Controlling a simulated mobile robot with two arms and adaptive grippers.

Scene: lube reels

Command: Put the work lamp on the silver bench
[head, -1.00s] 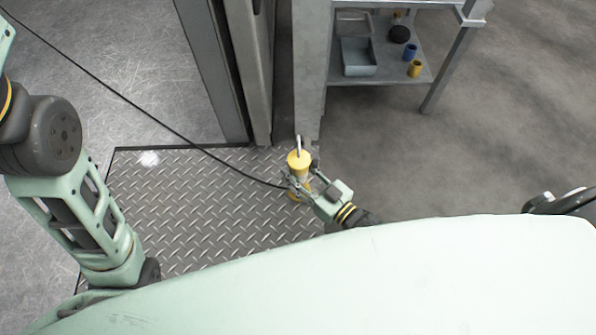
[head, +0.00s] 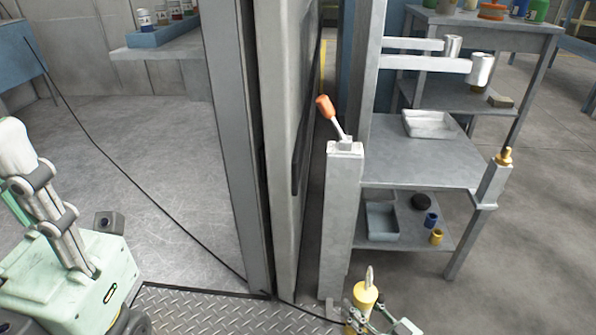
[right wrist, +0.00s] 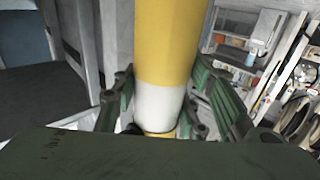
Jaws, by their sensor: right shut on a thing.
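The work lamp (head: 365,295) is a yellow cylinder with a metal hook on top, low in the head view. A black cable runs from near it to the left. My right gripper (head: 366,322) is shut around it; the right wrist view shows the lamp's yellow and white body (right wrist: 165,75) between the fingers (right wrist: 155,108). The silver bench (head: 440,165) is a grey metal table behind and to the right of the lamp. The lamp is apart from its top. My left arm shows at the left, but I cannot see its gripper.
A shallow metal tray (head: 430,125) lies at the bench top's back; the front is bare. A post with an orange-handled lever (head: 328,106) stands at its left. A brass-tipped post (head: 503,160) stands at its right corner. The lower shelf holds a bin (head: 382,221) and cups.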

